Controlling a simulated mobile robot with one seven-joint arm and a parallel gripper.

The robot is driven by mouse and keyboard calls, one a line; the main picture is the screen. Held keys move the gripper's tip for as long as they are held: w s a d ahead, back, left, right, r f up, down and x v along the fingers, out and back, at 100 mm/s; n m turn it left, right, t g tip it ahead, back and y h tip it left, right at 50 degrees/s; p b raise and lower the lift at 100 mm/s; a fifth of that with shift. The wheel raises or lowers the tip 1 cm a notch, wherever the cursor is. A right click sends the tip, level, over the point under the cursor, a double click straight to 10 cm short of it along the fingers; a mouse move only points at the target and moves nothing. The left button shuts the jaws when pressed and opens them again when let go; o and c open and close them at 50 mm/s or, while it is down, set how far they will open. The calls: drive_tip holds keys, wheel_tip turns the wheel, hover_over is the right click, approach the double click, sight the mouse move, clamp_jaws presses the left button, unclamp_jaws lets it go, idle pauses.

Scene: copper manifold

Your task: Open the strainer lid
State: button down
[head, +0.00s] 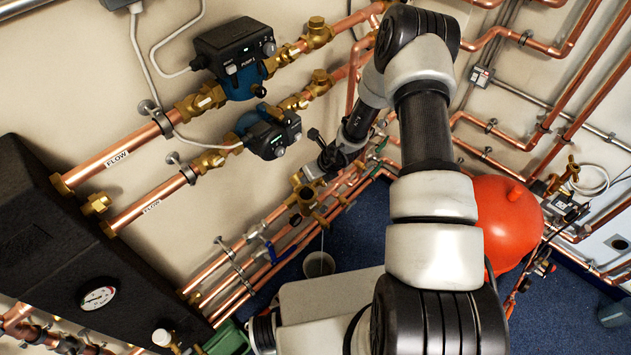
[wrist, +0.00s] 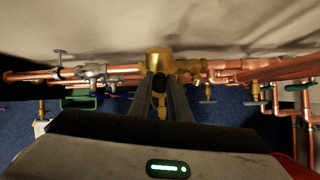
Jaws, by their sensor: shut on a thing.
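A brass strainer fitting (head: 304,202) sits on the lower copper pipes in the middle of the head view, with a dark round area on its near side. My gripper (head: 312,174) reaches down to its upper end and partly covers it. In the wrist view, my gripper's two dark fingers (wrist: 160,78) close in on a brass cap-like piece (wrist: 159,58), which I take for the strainer lid. The fingertips touch it. More brass shows between the fingers. I cannot tell whether the lid is seated or lifted.
Two pumps (head: 232,58) (head: 269,133) sit on the pipes at upper left. A black unit (head: 50,240) with a gauge fills the lower left. A red vessel (head: 508,220) stands to the right of my arm. A light bucket (head: 319,264) stands on the blue floor below the strainer.

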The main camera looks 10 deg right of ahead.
sight(297, 173)
drive_tip(key=shift+w+a+r+b, duration=0.3)
drive_tip(key=shift+w+a, duration=0.2)
drive_tip(key=shift+w, duration=0.15)
drive_tip(key=shift+w+a+r+b, duration=0.15)
drive_tip(key=shift+w+a+r, duration=0.15)
drive_tip(key=shift+w+a, duration=0.25)
drive_tip(key=shift+w+a+r+b, duration=0.2)
drive_tip(key=shift+w+a, duration=0.25)
drive_tip(key=shift+w, duration=0.25)
drive_tip(key=shift+w+a+r+b, duration=0.15)
drive_tip(key=shift+w+a, duration=0.3)
drive_tip(key=shift+w, duration=0.25)
drive_tip(key=shift+f, duration=0.1)
drive_tip(key=c, duration=1.6)
unclamp_jaws()
drive_tip(key=shift+s, duration=0.1)
drive_tip(key=shift+c, duration=0.2)
drive_tip(key=shift+d+f, duration=0.1)
drive_tip(key=shift+s+d, duration=0.1)
drive_tip(key=shift+s, duration=0.05)
